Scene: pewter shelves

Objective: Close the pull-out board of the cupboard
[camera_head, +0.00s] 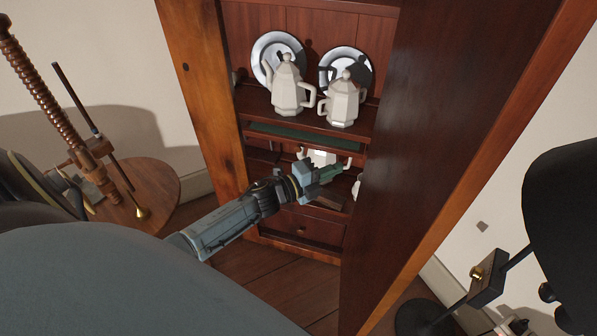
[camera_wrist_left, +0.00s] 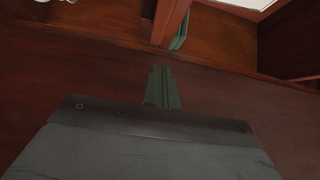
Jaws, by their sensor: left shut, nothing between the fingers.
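The wooden cupboard (camera_head: 215,110) stands ahead with its doors open. Its pull-out board (camera_head: 305,138), with a dark green top, shows as a thin slab just below the shelf with the coffee pots. How far it sticks out is hard to tell. My left gripper (camera_head: 338,171) is in front of the cupboard opening, lower than the board in the picture, with its fingers shut and empty. In the left wrist view the closed green fingers (camera_wrist_left: 162,87) point towards dark red wood, with a green strip beyond them; contact cannot be told. My right gripper is out of view.
Two white pots (camera_head: 290,88) (camera_head: 343,102) and two silver plates stand on the upper shelf. More white ware (camera_head: 322,157) is behind my gripper. The open right door (camera_head: 430,120) is close on the right. A round wooden table (camera_head: 150,190) stands left.

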